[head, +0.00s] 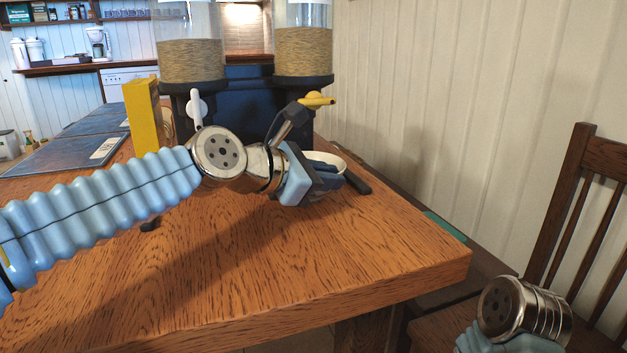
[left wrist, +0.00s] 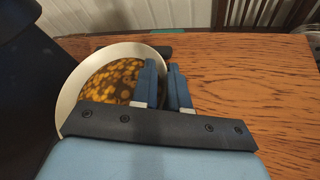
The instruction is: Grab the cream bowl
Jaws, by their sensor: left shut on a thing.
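The cream bowl (head: 335,162) is on the wooden table below the dispensers, partly hidden by my left gripper in the head view. In the left wrist view the bowl (left wrist: 73,95) has a pale rim and a brown-and-yellow patterned inside. My left gripper (head: 328,184) is at the bowl's right side. In the left wrist view its blue fingers (left wrist: 167,82) are close together at the rim, one inside the bowl and one outside, shut on it. My right gripper is out of view; only part of that arm shows at the lower right.
Two grain dispensers (head: 303,52) with a white and a yellow knob stand behind. A yellow box (head: 142,116) and blue placemats (head: 68,153) are at the left. A dark object (head: 357,183) lies beside the bowl. The table's front (head: 330,270) is clear. A chair (head: 590,170) stands right.

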